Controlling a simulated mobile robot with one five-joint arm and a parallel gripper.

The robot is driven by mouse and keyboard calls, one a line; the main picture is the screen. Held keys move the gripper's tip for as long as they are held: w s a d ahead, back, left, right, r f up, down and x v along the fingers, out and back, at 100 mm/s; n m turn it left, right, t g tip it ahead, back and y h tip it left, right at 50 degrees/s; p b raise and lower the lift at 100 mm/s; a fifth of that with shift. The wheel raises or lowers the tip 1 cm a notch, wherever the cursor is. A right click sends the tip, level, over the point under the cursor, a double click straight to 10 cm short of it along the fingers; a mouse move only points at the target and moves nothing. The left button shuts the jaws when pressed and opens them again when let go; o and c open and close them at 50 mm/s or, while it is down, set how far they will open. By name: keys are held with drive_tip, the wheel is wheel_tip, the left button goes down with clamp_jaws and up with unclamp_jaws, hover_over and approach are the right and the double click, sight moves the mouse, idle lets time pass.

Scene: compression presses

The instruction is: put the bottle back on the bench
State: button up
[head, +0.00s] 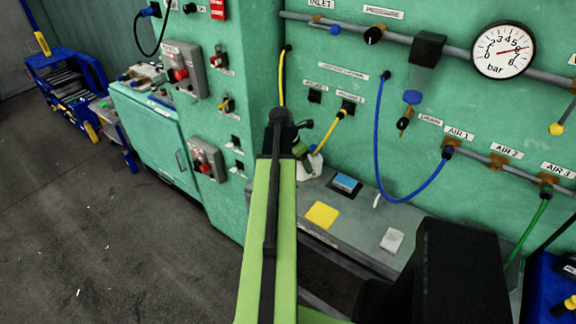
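A small white bottle (312,168) with a dark green upper part shows just right of the far end of my light green arm, over the back of the grey bench (322,192). The arm hides its left side. I cannot tell whether it touches the bench. My gripper (305,125) is mostly hidden behind the dark end joint of the arm; only a small dark piece shows, just above the bottle. Its fingers are not clear, so I cannot tell whether it is open or holds the bottle.
A yellow pad (321,215), a blue-topped box (346,184) and a white block (392,240) lie on the bench. A blue hose (381,150) and a yellow cable (331,133) hang from the green panel behind. Floor at left is mostly clear.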

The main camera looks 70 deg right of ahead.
drive_tip(key=w+d+r+n+t+p, duration=0.1)
drive_tip(key=w+d+n, duration=0.1)
drive_tip(key=w+d, duration=0.4)
drive_tip(key=w+d+r+n+p, duration=0.1)
drive_tip(key=w+d+n, duration=0.15)
drive_tip(key=d, duration=0.55)
drive_tip(key=shift+h, duration=0.4)
drive_tip(key=f+b, duration=0.6)
drive_tip(key=w+f+b, duration=0.1)
drive_tip(key=f+b, duration=0.2)
drive_tip(key=f, duration=0.1)
drive_tip(key=shift+a+b, duration=0.25)
drive_tip(key=shift+b, duration=0.1)
drive_tip(key=shift+r, duration=0.2)
drive_tip(key=shift+f, duration=0.2)
drive_tip(key=o, duration=2)
drive_tip(key=p+v, duration=1.1)
drive_tip(key=v, duration=0.1)
drive_tip(key=shift+s+r, duration=0.15)
drive_tip(key=shift+s, duration=0.05)
